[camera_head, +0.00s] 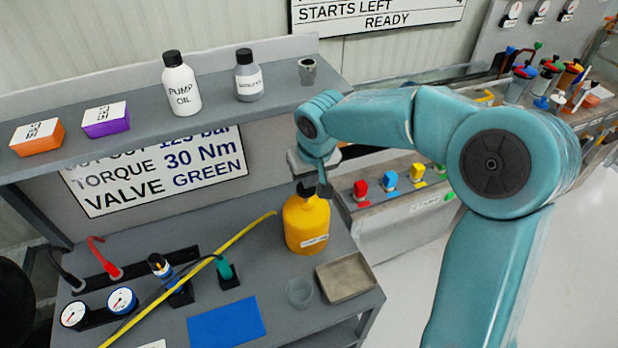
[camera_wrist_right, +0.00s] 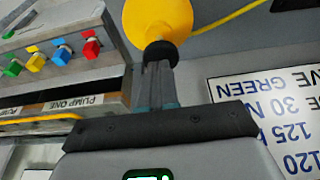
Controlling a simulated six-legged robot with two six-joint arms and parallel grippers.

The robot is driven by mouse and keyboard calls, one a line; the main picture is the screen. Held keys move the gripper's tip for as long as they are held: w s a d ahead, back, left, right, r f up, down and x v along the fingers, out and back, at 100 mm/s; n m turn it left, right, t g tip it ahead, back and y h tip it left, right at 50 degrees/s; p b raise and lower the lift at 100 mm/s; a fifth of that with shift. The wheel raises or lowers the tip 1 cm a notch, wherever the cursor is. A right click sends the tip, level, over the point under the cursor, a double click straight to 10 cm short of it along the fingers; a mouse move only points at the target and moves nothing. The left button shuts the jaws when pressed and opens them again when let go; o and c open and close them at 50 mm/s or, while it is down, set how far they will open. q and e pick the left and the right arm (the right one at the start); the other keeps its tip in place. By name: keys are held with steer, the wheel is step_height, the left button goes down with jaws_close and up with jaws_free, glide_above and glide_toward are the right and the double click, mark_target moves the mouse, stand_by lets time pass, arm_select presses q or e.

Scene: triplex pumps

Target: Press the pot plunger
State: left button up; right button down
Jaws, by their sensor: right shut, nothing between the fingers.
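The yellow pot (camera_head: 306,226) stands on the grey bench, with a pale label on its front. Its dark plunger (camera_head: 305,189) is on top, partly hidden by my right gripper (camera_head: 317,184). In the right wrist view the yellow pot (camera_wrist_right: 157,18) is at the top, with the black plunger (camera_wrist_right: 160,48) at the tips of my shut, empty right fingers (camera_wrist_right: 159,68). The fingertips are at or touching the plunger; the exact contact is hard to tell. My left gripper is not in view.
A metal tray (camera_head: 346,278), a clear cup (camera_head: 300,292) and a blue mat (camera_head: 226,322) lie in front of the pot. A yellow hose (camera_head: 208,262) runs left. The shelf above holds a pump oil bottle (camera_head: 181,87). Coloured valves (camera_head: 390,181) stand at right.

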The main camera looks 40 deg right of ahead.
mark_target(309, 192)
steer(key=shift+s+f, duration=0.15)
steer(key=shift+f, duration=0.15)
steer(key=shift+w+f, duration=0.3)
steer(key=shift+s, duration=0.2)
steer(key=shift+f+b, duration=0.2)
steer(key=shift+b, duration=0.15)
steer(key=b+x, duration=0.3)
steer(key=shift+s+a+f, duration=0.1)
steer(key=shift+s+a, duration=0.05)
steer(key=shift+s, duration=0.4)
